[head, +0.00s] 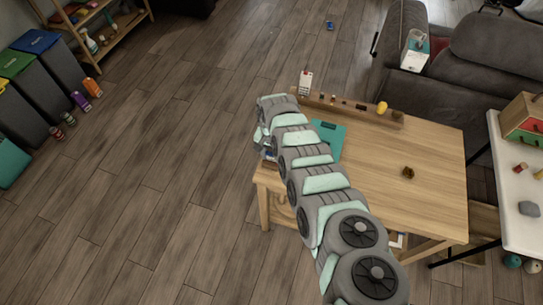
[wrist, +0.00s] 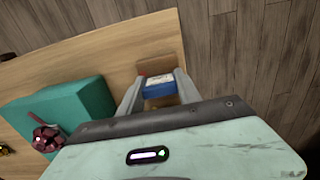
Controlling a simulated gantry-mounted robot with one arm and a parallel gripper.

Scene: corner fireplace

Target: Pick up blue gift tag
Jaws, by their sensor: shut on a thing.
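The blue gift tag (wrist: 158,88), a small blue piece with a pale edge, shows between the fingers of my gripper (wrist: 160,80) in the wrist view. The fingers are shut on it at the edge of the wooden table (wrist: 130,45). A brown, open-looking surface lies just beyond and below it, and I cannot tell whether the tag is clear of it. In the head view my arm hides the fingers, and a small blue and white patch (head: 270,156) shows at the table's left edge.
A teal box (wrist: 62,105) with a dark red bow (wrist: 47,138) lies beside my gripper. The table (head: 435,165) also carries a small brown-gold bow (head: 408,173) and a long wooden tray (head: 340,107) at the back. A grey sofa (head: 490,65) stands behind.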

